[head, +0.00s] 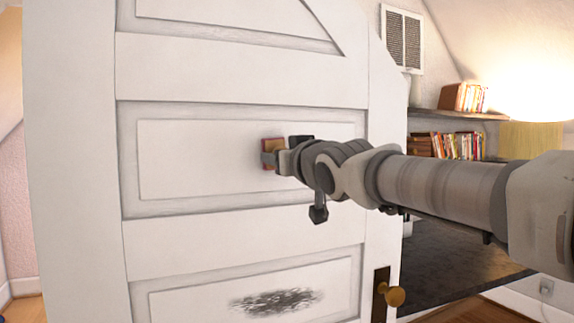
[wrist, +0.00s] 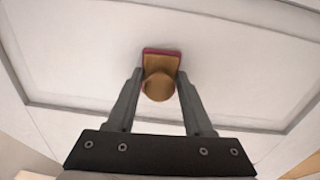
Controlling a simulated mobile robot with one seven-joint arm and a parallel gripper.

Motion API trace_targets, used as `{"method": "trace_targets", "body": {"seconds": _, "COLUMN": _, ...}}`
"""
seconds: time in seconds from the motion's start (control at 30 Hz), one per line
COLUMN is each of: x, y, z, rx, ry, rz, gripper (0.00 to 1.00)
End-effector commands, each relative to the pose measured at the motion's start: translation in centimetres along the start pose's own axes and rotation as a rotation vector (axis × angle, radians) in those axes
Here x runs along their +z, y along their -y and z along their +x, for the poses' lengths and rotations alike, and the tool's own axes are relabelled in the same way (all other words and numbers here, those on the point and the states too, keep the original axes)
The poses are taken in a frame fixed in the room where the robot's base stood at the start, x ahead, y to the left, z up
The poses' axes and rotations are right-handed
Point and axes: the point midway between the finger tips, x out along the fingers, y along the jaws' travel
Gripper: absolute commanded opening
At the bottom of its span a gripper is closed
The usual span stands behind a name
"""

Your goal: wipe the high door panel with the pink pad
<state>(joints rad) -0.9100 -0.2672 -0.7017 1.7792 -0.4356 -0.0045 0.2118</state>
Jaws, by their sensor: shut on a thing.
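The pink pad (head: 273,147) has a thin pink face and a tan back with a round knob, seen clearly in the wrist view (wrist: 161,60). My gripper (head: 267,158) is shut on it, with one finger on each side of the knob in the wrist view (wrist: 159,77). The pad's pink face is turned to the white door's middle panel (head: 190,160), right of its centre. It is at or very near the surface; I cannot tell whether it touches. That panel shows no clear mark. A dark scribbled smudge (head: 275,301) is on the lower panel (head: 180,303), below my gripper.
The white door (head: 70,160) fills the left and middle, with a brass knob (head: 395,296) at its lower right. Behind it, at right, are shelves with books (head: 445,145), a lit lamp (head: 533,140) and a dark rug (head: 455,250). The ceiling slopes above.

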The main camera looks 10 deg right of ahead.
Motion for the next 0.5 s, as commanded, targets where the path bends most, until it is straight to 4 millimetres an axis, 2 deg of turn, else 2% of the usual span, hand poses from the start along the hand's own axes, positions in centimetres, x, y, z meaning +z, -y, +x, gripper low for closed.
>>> {"method": "trace_targets", "body": {"seconds": 0.03, "x": 0.6, "y": 0.6, "z": 0.1, "rx": -0.001, "ry": 0.000, "rz": -0.002, "gripper": 0.00}}
{"method": "trace_targets", "body": {"seconds": 0.2, "x": 0.4, "y": 1.9, "z": 0.0, "rx": -0.002, "ry": 0.000, "rz": -0.002, "gripper": 0.00}}
{"method": "trace_targets", "body": {"seconds": 0.5, "x": 0.2, "y": 2.9, "z": -0.1, "rx": -0.002, "ry": 0.000, "rz": 0.000, "gripper": 0.00}}
